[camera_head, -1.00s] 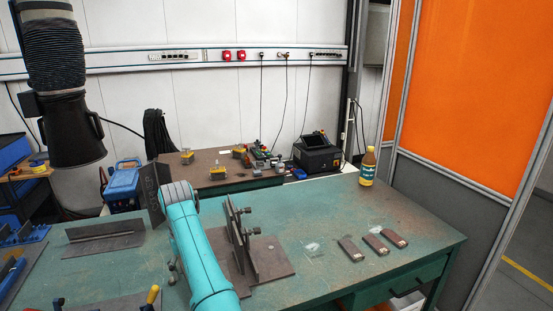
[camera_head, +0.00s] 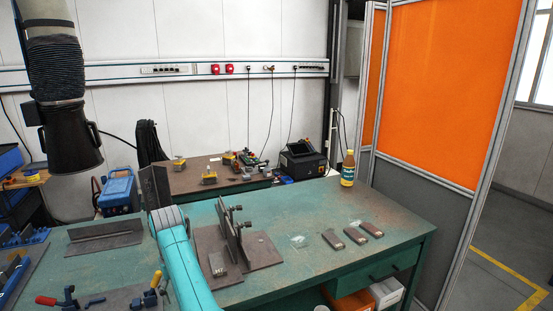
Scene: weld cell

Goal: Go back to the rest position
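My teal arm (camera_head: 184,262) rises from the bottom edge in the head view, with a grey rounded joint cap at its upper end. It stands in front of the green workbench, just left of the welding fixture. My gripper does not show, so its opening and any load cannot be seen. The fixture (camera_head: 262,250) is a brown base plate with upright dark plates and clamp knobs. A small brownish block (camera_head: 217,264) lies on the base, left of the upright plates. Three dark blocks (camera_head: 355,235) lie in a row on the bench, to the right.
The green workbench (camera_head: 300,275) has bare room around the blocks. A yellow bottle (camera_head: 348,168) stands at its back right corner. Clamps (camera_head: 68,300) and an angled plate (camera_head: 104,236) are at left. A black extraction hood (camera_head: 70,140) hangs upper left. An orange partition (camera_head: 450,85) stands right.

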